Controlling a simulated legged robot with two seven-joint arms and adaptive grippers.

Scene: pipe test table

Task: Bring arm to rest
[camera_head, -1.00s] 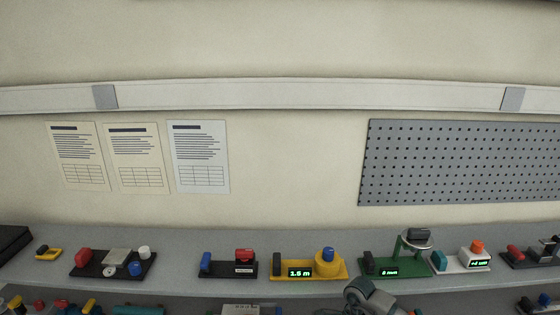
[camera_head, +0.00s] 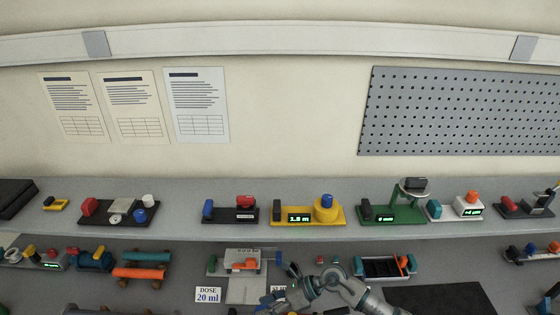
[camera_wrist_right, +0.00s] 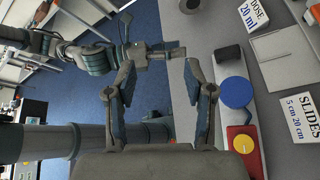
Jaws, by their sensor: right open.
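In the right wrist view my right gripper (camera_wrist_right: 160,66) is open, with its two fingers wide apart and nothing between them. Blue floor shows between the fingers, and the right finger is close to the table edge. Another arm of mine, with its gripper (camera_wrist_right: 172,53), lies beyond the fingertips at the upper left; its jaws are too small and overlapped to read. In the head view a grey arm of mine (camera_head: 345,288) reaches in at the bottom middle, over the front of the table. Its gripper cannot be made out clearly there.
A device with a blue knob (camera_wrist_right: 236,92) and a red block with a yellow dial (camera_wrist_right: 243,143) sit beside the right finger. A "SLIDES" card (camera_wrist_right: 298,118) stands farther right. The rear shelf (camera_head: 180,222) holds several devices. A dark tray (camera_head: 385,267) lies right of my arm.

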